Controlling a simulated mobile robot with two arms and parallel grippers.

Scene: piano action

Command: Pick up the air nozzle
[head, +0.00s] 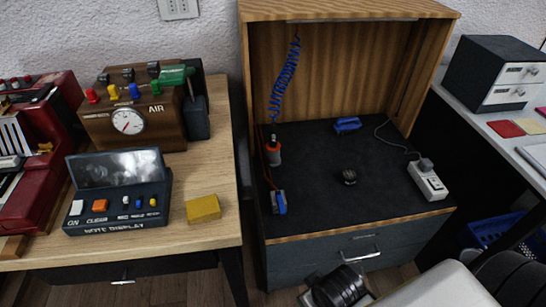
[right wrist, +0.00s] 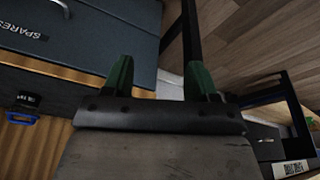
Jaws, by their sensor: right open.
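A coiled blue hose (head: 286,75) hangs inside the open wooden cabinet. At its lower end stands an orange piece with a dark top (head: 273,152), at the left side of the dark cabinet floor. It looks like the air nozzle, but it is too small to be sure. A red line runs from near it to a small blue piece (head: 279,202). In the right wrist view my right gripper (right wrist: 160,78) is open, its two green fingers apart with nothing between them. It is away from the orange piece, outside the cabinet. My left gripper is not in view.
On the cabinet floor (head: 315,180) are a blue clamp-like item (head: 347,124), a small dark round item (head: 350,176) and a white power strip (head: 428,180). The left table holds a gauge box (head: 128,122), a display box (head: 118,200) and a yellow block (head: 203,209).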

